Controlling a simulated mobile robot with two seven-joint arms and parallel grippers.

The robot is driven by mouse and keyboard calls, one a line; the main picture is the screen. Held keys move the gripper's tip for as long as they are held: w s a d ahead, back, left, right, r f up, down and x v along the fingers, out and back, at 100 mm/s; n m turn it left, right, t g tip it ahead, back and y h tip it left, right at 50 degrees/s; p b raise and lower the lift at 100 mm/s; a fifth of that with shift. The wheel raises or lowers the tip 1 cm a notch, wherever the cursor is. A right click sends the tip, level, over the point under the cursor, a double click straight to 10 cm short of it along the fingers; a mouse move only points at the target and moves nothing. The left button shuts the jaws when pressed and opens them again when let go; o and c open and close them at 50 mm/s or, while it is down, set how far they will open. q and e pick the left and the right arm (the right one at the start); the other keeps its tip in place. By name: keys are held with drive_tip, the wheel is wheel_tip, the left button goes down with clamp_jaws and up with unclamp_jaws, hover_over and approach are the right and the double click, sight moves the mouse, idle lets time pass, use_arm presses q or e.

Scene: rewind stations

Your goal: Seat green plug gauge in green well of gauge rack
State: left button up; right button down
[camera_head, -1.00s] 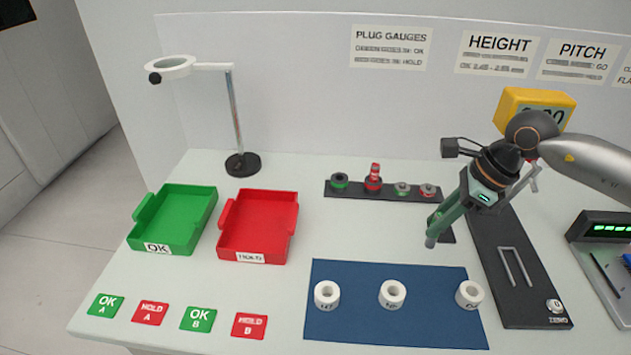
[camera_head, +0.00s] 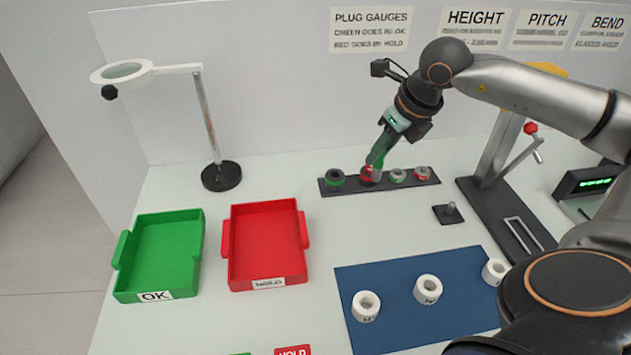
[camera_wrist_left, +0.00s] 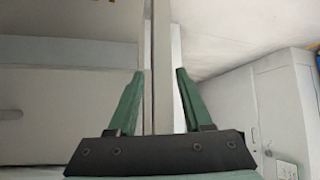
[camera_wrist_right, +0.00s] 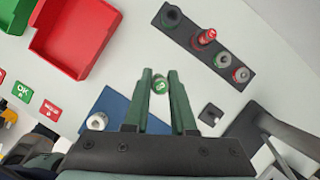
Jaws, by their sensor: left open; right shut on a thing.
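The gauge rack (camera_head: 352,187) is a dark strip at the back of the table. It has a large green-ringed well (camera_head: 335,179) at its left end and a smaller green-ringed well (camera_head: 398,176) third along. My right gripper (camera_wrist_right: 159,90) is shut on the green plug gauge (camera_wrist_right: 158,84), whose green marked end shows between the fingertips. In the head view, the right gripper (camera_head: 376,160) is tilted, its tips overlapping the rack near the red plug; the held gauge is hard to make out there. My left gripper (camera_wrist_left: 153,95) is open and empty, facing a wall and cabinets.
A red plug (camera_wrist_right: 205,37) stands in the rack's second well, beside a red-ringed well (camera_head: 423,173) at the right end. A dark block with a post (camera_head: 449,213) stands to the right. Green (camera_head: 120,285) and red (camera_head: 232,276) trays and a blue mat (camera_head: 390,310) with white rings lie nearer.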

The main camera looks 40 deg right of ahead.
drive_tip(key=shift+w, duration=0.25)
drive_tip(key=p, duration=0.2)
approach(331, 171)
drive_tip(key=p+x, duration=0.1)
drive_tip(key=x, duration=0.4)
drive_tip(key=shift+w+f, duration=0.2)
drive_tip(key=shift+f, duration=0.25)
drive_tip(key=shift+f, duration=0.2)
drive_tip(key=c, duration=0.7)
unclamp_jaws()
drive_tip(key=shift+c, duration=0.2)
